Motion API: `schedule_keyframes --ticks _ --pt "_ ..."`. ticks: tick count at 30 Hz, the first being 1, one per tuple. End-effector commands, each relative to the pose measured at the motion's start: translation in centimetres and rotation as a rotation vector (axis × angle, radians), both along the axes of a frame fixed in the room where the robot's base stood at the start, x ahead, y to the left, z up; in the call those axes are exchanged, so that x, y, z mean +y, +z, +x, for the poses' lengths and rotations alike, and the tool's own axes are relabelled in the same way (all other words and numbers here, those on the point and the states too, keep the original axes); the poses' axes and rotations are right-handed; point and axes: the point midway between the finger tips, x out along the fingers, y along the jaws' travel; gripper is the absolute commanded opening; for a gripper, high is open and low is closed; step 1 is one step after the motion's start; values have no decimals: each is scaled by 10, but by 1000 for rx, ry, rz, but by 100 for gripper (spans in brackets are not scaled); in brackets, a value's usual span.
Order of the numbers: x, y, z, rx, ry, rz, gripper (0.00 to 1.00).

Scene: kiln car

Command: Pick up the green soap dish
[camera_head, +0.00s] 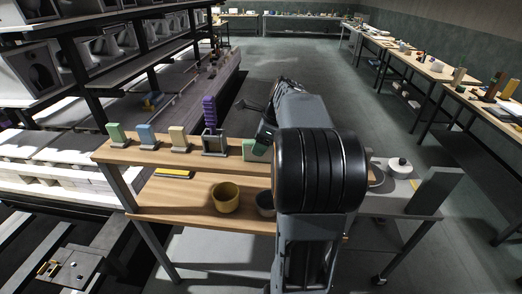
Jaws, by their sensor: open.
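Two green pieces stand on the upper wooden shelf. One is a pale green upright slab (116,134) on a small base at the left end. The other is a green piece (256,151) right of the grey holder, partly hidden by my arm. I cannot tell which is the soap dish. My gripper (262,130) is small and dark at the far end of my arm, above and close to the right green piece. Its jaws are open, partly hidden by the arm, and I see nothing held in them.
A blue slab (147,137), a yellow slab (178,139) and a purple ribbed piece (209,111) stand between the green pieces. A mustard bowl (225,198) and a dark bowl (265,204) sit on the lower shelf.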

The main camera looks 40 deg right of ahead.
Motion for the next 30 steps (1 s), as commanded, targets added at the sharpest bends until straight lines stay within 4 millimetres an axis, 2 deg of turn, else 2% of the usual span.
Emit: schedule_keyframes --ticks 24,30 --pt "0 -5 0 0 0 0 55" --pt "0 -5 0 0 0 0 36"
